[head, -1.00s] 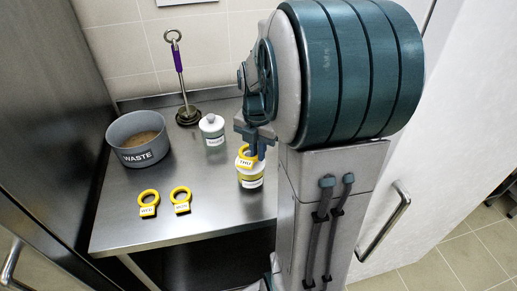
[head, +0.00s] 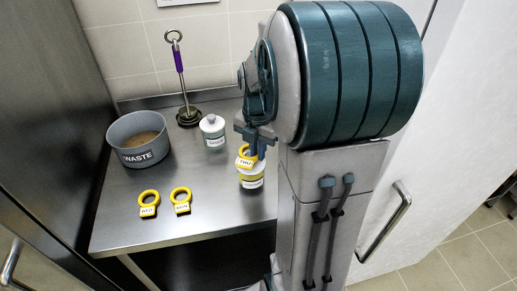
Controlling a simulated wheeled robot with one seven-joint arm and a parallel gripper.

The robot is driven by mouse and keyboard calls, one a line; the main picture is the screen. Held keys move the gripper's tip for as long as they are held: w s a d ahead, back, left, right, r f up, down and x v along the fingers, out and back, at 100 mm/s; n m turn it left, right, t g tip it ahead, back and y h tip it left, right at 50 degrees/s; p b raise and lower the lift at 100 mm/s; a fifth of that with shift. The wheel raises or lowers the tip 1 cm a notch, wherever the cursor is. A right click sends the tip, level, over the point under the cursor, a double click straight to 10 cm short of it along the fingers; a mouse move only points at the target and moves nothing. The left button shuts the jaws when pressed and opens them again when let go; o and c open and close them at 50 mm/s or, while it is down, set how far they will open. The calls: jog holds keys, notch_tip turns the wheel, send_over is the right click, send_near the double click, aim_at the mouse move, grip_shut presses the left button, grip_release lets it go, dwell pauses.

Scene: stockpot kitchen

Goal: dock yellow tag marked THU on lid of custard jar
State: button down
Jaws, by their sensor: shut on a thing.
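The yellow ring tag (head: 244,160) marked THU is at the top of a jar (head: 251,181) with a yellow band and a white label, near the table's right edge. The label is too small to read, so I cannot tell from it that this is the custard jar. My gripper (head: 252,149) points down over this jar and is shut on the THU tag. The tag looks level with the jar's lid; whether it rests fully around the lid's knob is hidden by the fingers.
Two more yellow tags, WED (head: 148,204) and MON (head: 181,201), lie on the steel table (head: 200,235) at the front. A second white jar (head: 213,131), a grey WASTE bowl (head: 138,140) and a purple-handled tool on a stand (head: 179,60) stand behind.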

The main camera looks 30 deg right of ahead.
jog(key=shift+s+f, duration=0.15)
jog(key=shift+f, duration=0.3)
jog(key=shift+s+a+f+b, duration=0.1)
jog(key=shift+s+f+b, duration=0.05)
jog(key=shift+f+b, duration=0.35)
jog(key=shift+r, duration=0.25)
jog(key=shift+w+r+p, duration=0.2)
jog(key=shift+r+p, duration=0.4)
jog(key=shift+p, duration=0.05)
jog(key=shift+w+r, duration=0.1)
jog(key=shift+r, duration=0.1)
jog(key=shift+f+b, duration=0.35)
jog(key=shift+f, duration=0.15)
